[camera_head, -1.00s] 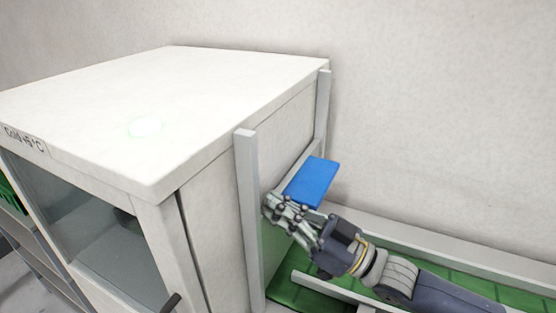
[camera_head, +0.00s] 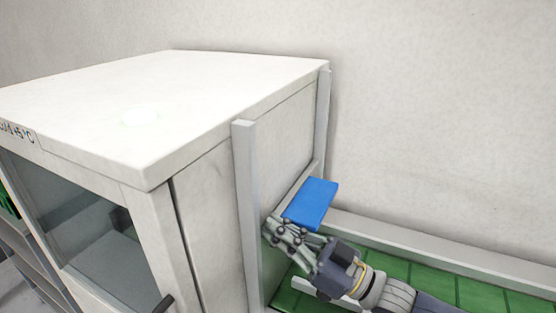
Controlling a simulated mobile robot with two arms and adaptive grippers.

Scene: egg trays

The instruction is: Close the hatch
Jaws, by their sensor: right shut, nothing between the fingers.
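The hatch (camera_head: 284,135) is a pale panel in the side of the white cabinet, between two upright grey rails. A blue plate (camera_head: 311,203) sticks out from its lower part. My right gripper (camera_head: 272,228) is shut and empty, with its fingers at the near lower edge of the blue plate. Whether they touch it I cannot tell. The fingers and wrist hide part of the opening below the hatch. My left gripper is not in view.
The white cabinet (camera_head: 190,90) has a glass door at its front with a dark handle (camera_head: 164,303). A green conveyor belt (camera_head: 470,292) with pale side rails runs from the opening to the right. The wall behind is bare.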

